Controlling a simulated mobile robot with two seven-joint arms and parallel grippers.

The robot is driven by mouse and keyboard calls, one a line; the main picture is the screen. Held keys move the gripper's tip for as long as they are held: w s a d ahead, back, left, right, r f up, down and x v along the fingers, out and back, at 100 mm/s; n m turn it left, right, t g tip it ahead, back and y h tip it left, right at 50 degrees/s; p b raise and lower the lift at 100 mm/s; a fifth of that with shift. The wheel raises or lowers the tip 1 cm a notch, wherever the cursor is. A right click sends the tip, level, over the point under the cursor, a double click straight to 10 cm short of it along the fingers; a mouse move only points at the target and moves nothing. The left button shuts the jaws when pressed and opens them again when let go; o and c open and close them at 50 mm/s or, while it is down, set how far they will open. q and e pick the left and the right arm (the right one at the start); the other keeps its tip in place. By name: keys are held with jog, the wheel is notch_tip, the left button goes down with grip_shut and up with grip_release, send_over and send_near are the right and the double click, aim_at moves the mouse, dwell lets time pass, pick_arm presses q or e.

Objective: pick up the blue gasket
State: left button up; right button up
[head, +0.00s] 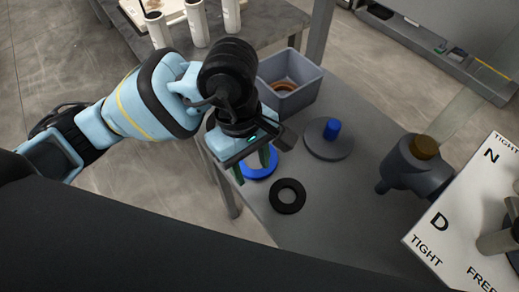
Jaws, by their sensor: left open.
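The blue gasket (257,174) is a flat ring lying on the grey table near its left edge. My left gripper (253,170) is over it, pointing down, with its fingers apart. The gripper hides part of the ring, mainly its upper side. One finger appears at the ring's left and the other within or in front of it. I cannot tell whether the fingers touch the ring or how far above the table they are. My right gripper is not in view.
A black ring (288,196) lies just below the blue one. A grey bin (306,94) holding an orange-brown ring (284,86) stands behind. A grey disc (328,147) with a blue peg, a grey housing (413,170) and a lettered white board (446,228) lie to the right.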

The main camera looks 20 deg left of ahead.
aim_at(244, 168)
pick_arm(q)
jog(key=shift+t+y, duration=0.8)
jog(key=shift+y, duration=0.1)
jog(key=w+a, duration=0.1)
jog(key=w+a+r, duration=0.1)
jog(key=w+a, duration=0.1)
jog(key=shift+w, duration=0.15)
jog(key=shift+d+f, duration=0.1)
jog(key=shift+f, duration=3.75)
grip_shut()
